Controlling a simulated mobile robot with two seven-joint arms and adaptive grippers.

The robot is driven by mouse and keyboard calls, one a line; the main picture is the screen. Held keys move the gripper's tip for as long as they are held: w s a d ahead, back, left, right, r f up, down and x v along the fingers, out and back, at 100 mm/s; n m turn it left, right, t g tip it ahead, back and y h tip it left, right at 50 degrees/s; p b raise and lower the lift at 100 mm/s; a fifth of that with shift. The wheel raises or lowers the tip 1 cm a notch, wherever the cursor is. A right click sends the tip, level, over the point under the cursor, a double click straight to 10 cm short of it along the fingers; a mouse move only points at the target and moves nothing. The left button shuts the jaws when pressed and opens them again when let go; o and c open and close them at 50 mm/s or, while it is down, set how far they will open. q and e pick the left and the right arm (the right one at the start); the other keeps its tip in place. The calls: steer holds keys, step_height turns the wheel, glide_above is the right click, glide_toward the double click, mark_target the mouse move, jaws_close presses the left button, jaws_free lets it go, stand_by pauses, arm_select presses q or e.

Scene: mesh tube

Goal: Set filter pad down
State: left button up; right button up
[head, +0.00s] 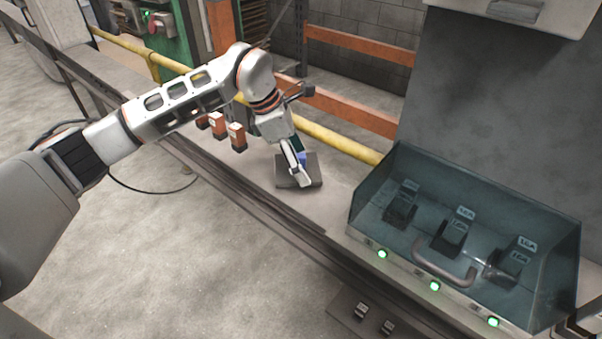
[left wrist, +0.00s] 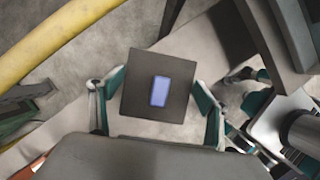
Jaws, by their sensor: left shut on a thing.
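My left gripper (head: 299,174) reaches over the pale ledge and is shut on a dark grey square pad (head: 284,180), which I take to be the filter pad. In the left wrist view the pad (left wrist: 138,104) lies between the two teal-sided fingers, one at its left and one at its right edge. A blue rectangle (left wrist: 160,91) sits in the middle of its face. In the head view the gripper hides part of the pad, and I cannot tell whether its underside touches the ledge. I cannot make out my right gripper.
A clear-walled box (head: 362,215) with dark blocks, a curved handle (head: 445,272) and green lights stands right of the pad. Orange-and-black blocks (head: 236,137) are to the left. A yellow rail (head: 340,141) runs behind. The ledge (head: 335,193) is bare between pad and box.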

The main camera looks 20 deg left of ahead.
arm_select(q)
step_height(320, 180, down, 4)
steer(key=shift+s+r+b, duration=0.1)
steer(key=shift+b, duration=0.35)
steer(key=shift+f, duration=0.35)
steer(key=shift+r, duration=0.15)
steer(key=shift+c, duration=0.5)
arm_select(e)
steer(key=shift+w, duration=0.15)
arm_select(q)
steer(key=o, duration=1.2)
